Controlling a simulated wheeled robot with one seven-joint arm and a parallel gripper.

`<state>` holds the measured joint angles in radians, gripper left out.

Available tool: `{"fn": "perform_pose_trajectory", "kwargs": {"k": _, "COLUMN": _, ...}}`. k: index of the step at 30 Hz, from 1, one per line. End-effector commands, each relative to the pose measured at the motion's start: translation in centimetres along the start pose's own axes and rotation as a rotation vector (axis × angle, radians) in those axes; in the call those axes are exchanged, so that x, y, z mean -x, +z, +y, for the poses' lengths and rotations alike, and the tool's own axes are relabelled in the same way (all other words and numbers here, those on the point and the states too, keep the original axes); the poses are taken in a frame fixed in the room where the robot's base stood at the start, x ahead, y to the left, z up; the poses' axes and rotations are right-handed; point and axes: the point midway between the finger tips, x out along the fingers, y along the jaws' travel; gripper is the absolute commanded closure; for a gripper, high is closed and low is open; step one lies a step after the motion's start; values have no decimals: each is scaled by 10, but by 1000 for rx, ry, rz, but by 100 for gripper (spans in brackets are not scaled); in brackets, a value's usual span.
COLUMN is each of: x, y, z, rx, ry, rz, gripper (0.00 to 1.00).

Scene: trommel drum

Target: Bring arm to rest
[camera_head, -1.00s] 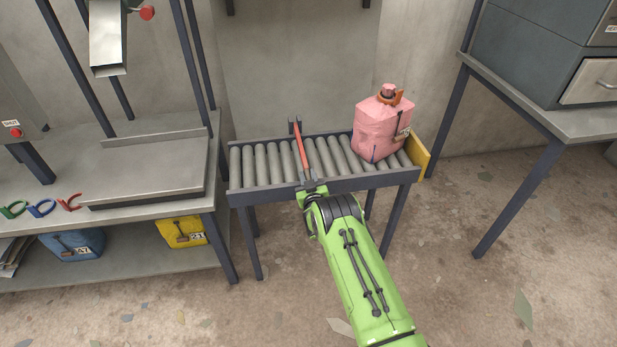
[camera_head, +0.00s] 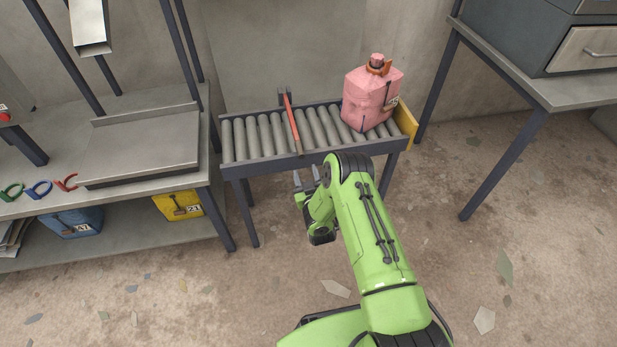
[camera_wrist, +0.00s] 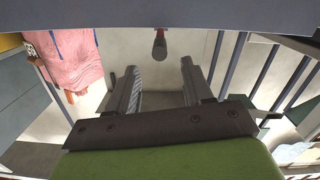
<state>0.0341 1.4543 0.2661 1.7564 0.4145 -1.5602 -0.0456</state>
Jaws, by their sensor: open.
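My gripper (camera_head: 306,180) is in front of the roller conveyor (camera_head: 312,165), a little below its near rail. Its two grey fingers are apart with nothing between them; they also show in the wrist view (camera_wrist: 160,92).
A pink container (camera_head: 371,97) stands on the conveyor's right end, beside a yellow end plate (camera_head: 405,121). A workbench (camera_head: 110,199) stands at the left, with blue (camera_head: 78,221) and yellow (camera_head: 178,206) containers below. A right-hand table (camera_head: 575,95) holds a grey cabinet (camera_head: 515,40). Floor in front is open.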

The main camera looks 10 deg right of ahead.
Motion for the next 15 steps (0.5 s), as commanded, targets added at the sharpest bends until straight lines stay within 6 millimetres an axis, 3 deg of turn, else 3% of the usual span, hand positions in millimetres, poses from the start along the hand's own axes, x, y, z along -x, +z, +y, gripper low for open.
{"fn": "perform_pose_trajectory", "kwargs": {"k": 3, "x": 26, "y": -1, "z": 1, "rx": -2, "ry": 1, "rz": -5, "gripper": 49}}
{"fn": "perform_pose_trajectory", "kwargs": {"k": 6, "x": 37, "y": -1, "z": 1, "rx": -1, "ry": 1, "rz": -2, "gripper": 49}}
{"fn": "perform_pose_trajectory", "kwargs": {"k": 15, "x": 41, "y": 1, "z": 0, "rx": 0, "ry": 1, "rz": 0, "gripper": 49}}
